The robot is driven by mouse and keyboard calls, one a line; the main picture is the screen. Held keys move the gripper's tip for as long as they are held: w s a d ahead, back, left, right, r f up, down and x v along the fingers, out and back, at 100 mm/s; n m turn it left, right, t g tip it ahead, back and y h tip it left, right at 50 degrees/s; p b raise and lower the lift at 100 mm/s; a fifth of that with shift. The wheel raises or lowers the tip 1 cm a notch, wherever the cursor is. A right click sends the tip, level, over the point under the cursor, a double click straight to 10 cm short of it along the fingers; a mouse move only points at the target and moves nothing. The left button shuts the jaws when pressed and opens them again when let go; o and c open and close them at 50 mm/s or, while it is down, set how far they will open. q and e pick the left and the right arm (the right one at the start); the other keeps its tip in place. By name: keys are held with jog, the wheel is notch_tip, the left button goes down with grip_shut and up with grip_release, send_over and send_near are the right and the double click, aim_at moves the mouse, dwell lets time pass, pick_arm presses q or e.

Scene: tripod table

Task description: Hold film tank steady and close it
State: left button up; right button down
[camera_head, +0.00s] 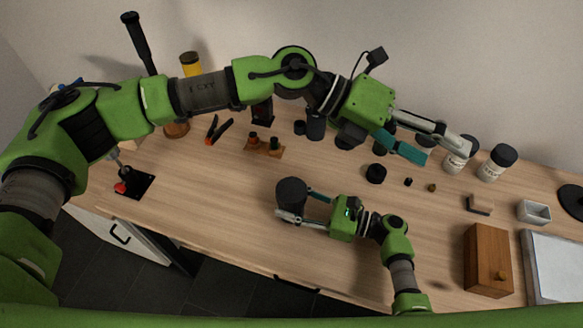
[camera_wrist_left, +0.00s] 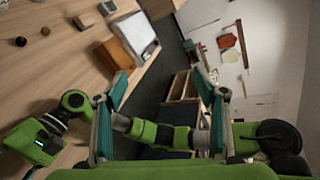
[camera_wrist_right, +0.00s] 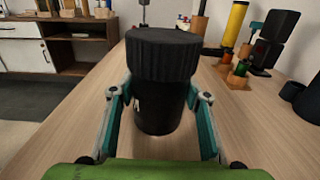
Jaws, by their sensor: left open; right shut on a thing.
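The black film tank (camera_head: 291,190) stands on the wooden table near its front edge. In the right wrist view the tank (camera_wrist_right: 162,105) is upright, with a wide ribbed black lid or cap (camera_wrist_right: 163,55) on top; I cannot tell whether it is fully seated. My right gripper (camera_head: 300,205) is shut on the tank, with a finger on each side of its body. My left gripper (camera_head: 444,151) is open and empty, raised above the table at the right, away from the tank. In the left wrist view its fingers are spread apart with nothing between them.
White bottles with black caps (camera_head: 497,162) stand near my left gripper. A black round part (camera_head: 375,173) and small pieces lie between. A wooden box (camera_head: 487,260) and white tray (camera_head: 555,267) are at the right.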

pick_arm(q)
jog(key=s+a+f+n+y, duration=0.1)
jog(key=a+f+y, duration=0.35)
jog(key=f, duration=0.25)
jog(key=n+t+y, duration=0.4)
jog(key=n+y, duration=0.4)
jog(key=y, duration=0.1)
send_over(292, 189)
jog(key=shift+h, duration=0.25)
jog(key=f, duration=0.8)
jog(key=shift+s+d+f, duration=0.2)
jog(key=shift+d, duration=0.05)
jog(key=shift+w+a, duration=0.2)
jog(key=shift+a, duration=0.2)
jog(key=shift+d+f, duration=0.1)
jog(key=shift+f, duration=3.9)
